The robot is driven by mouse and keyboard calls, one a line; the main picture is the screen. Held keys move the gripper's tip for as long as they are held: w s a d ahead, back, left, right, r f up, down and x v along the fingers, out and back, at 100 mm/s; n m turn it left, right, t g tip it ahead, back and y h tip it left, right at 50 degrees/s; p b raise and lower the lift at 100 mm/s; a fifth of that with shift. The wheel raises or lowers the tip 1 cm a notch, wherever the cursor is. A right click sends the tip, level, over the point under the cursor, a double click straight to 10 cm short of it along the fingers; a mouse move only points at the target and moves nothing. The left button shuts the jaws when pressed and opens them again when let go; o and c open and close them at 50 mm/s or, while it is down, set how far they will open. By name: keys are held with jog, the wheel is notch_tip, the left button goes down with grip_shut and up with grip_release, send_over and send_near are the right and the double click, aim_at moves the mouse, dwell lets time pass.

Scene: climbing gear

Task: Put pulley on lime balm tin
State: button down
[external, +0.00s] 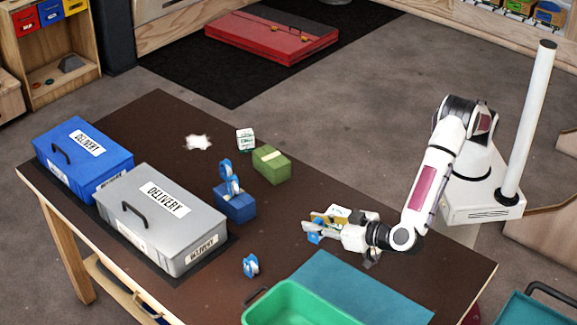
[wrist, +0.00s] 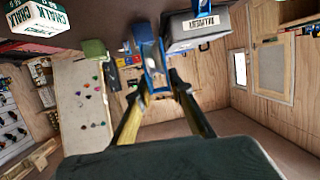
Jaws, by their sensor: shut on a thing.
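A blue and white pulley (wrist: 151,62) is between my fingertips in the wrist view. My gripper (wrist: 158,88) is shut on it. In the external view my gripper (external: 314,229) is above the right part of the table, and a blue bit of the held pulley (external: 315,238) shows at its fingers. The green tin (external: 271,164), which looks like the lime balm tin, stands to the upper left of my gripper, apart from it. Its top looks bare except for a pale label. It also shows in the wrist view (wrist: 94,48).
A blue tin (external: 236,206) bears blue pulleys (external: 228,178). Another pulley (external: 250,266) stands near a green tray (external: 285,305). One chalk box (external: 245,140) is behind the green tin; another (external: 338,213) is beside my gripper. Grey (external: 165,220) and blue (external: 85,155) delivery boxes stand left.

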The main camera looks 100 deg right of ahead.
aim_at(322, 221)
jog(key=shift+n, duration=0.3)
jog(key=s, duration=0.1)
jog(key=s+a, duration=0.1)
jog(key=s, duration=0.1)
jog(key=s+a+r, duration=0.1)
jog(key=s, duration=0.1)
jog(key=s+d+m+h, duration=0.1)
jog(key=s+d, duration=0.5)
jog(key=s, duration=0.6)
jog(key=shift+s+m+g, duration=0.25)
jog(key=shift+m+g, duration=0.05)
jog(key=shift+g, duration=0.1)
notch_tip(322, 221, down, 6)
jog(key=shift+f, duration=0.2)
jog(key=shift+f, duration=1.75)
jog(key=shift+f, duration=0.15)
